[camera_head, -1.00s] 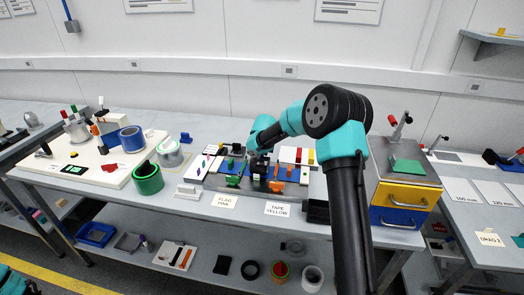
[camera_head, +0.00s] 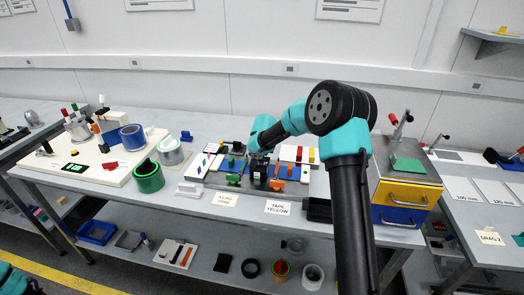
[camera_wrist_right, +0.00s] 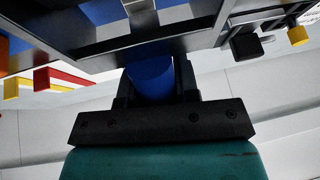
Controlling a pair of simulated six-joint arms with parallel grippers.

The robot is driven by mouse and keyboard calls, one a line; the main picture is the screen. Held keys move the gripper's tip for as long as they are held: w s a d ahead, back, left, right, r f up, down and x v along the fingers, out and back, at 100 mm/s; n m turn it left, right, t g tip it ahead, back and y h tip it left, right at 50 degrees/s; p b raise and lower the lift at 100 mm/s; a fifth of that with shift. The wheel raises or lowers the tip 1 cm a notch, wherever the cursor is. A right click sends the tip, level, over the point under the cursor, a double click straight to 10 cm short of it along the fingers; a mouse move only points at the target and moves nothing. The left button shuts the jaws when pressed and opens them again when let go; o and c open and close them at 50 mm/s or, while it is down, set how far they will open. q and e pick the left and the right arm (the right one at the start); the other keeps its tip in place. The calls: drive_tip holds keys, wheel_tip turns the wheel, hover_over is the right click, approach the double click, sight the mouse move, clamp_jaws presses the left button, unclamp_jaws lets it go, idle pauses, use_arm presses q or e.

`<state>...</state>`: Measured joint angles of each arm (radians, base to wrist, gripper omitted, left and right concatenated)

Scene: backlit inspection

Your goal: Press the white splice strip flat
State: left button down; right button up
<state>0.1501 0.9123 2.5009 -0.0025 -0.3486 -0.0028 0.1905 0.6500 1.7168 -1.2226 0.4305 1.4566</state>
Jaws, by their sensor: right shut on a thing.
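In the right wrist view my right gripper (camera_wrist_right: 155,82) is shut on a rounded blue piece (camera_wrist_right: 150,88), close up against a dark fixture (camera_wrist_right: 190,42). In the head view my right gripper (camera_head: 258,168) is over the middle of the dark fixture on the bench, among small green, blue and orange parts. What is under its fingertips is hidden there. I cannot pick out the white splice strip with certainty, nor tell whether the blue piece touches it. My left gripper is out of view.
A cabinet with a yellow drawer (camera_head: 405,195) stands to the right. Paper labels (camera_head: 278,208) lie along the front edge. A white board (camera_head: 95,160) with tools is further left.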

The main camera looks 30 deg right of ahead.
drive_tip(key=shift+w+d+r, duration=0.25)
drive_tip(key=shift+r, duration=1.1)
drive_tip(key=shift+w+d+r, duration=0.2)
drive_tip(key=shift+w+r, duration=0.05)
drive_tip(key=shift+r, duration=1.05)
drive_tip(key=shift+w+d+r, duration=0.25)
drive_tip(key=shift+r, duration=1.1)
drive_tip(key=shift+a, duration=0.15)
drive_tip(key=s+a+f+n+y, duration=0.2)
drive_tip(key=a+n, duration=0.2)
drive_tip(key=a, duration=1.5)
drive_tip(key=s+a+f+n+y, duration=0.2)
drive_tip(key=s+a+f+n, duration=0.1)
drive_tip(key=a, duration=1.6)
drive_tip(key=shift+n, duration=0.6)
drive_tip(key=shift+d, duration=0.2)
